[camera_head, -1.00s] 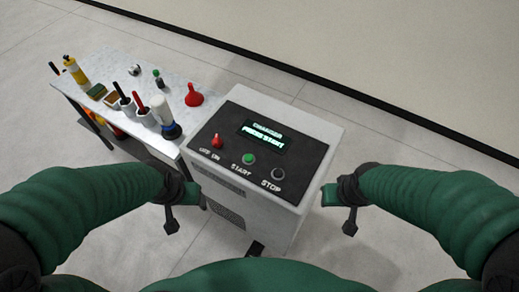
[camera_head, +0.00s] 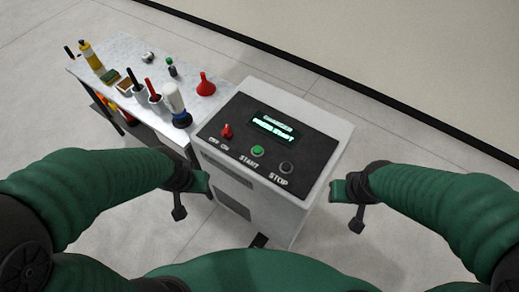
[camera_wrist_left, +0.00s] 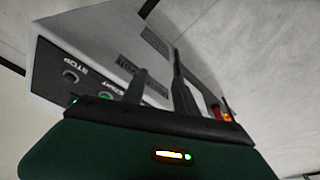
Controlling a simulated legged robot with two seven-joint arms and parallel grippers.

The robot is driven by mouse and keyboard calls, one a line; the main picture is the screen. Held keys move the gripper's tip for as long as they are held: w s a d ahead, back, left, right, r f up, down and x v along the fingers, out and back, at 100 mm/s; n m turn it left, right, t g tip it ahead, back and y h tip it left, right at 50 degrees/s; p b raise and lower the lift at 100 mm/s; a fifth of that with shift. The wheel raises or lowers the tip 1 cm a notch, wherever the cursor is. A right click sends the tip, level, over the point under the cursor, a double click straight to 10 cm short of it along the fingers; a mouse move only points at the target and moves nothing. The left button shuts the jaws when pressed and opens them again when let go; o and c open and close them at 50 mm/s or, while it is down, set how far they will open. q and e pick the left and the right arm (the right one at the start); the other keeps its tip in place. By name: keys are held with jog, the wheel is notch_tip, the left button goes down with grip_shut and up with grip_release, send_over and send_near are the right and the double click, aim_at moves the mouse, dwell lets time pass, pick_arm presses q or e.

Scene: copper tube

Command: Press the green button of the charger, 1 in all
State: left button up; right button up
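The charger (camera_head: 322,172) is a light grey box with a black sloped top panel. Its green START button (camera_head: 257,151) sits between a red knob (camera_head: 227,131) and a dark STOP button (camera_head: 286,167). A lit display (camera_head: 273,126) above reads "PRESS START". My left gripper (camera_head: 207,186) is beside the charger's left front side, apart from the button; its fingers look spread and empty in the left wrist view (camera_wrist_left: 160,85). That view shows the green button (camera_wrist_left: 76,97) partly hidden by my gripper. My right gripper (camera_head: 335,190) is right of the charger; its finger gap is unclear.
Floor to the right of the charger is clear. A wall with a dark base strip runs behind.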

pick_arm(q)
jog(key=shift+d, duration=0.15)
grip_shut()
dwell(1.1)
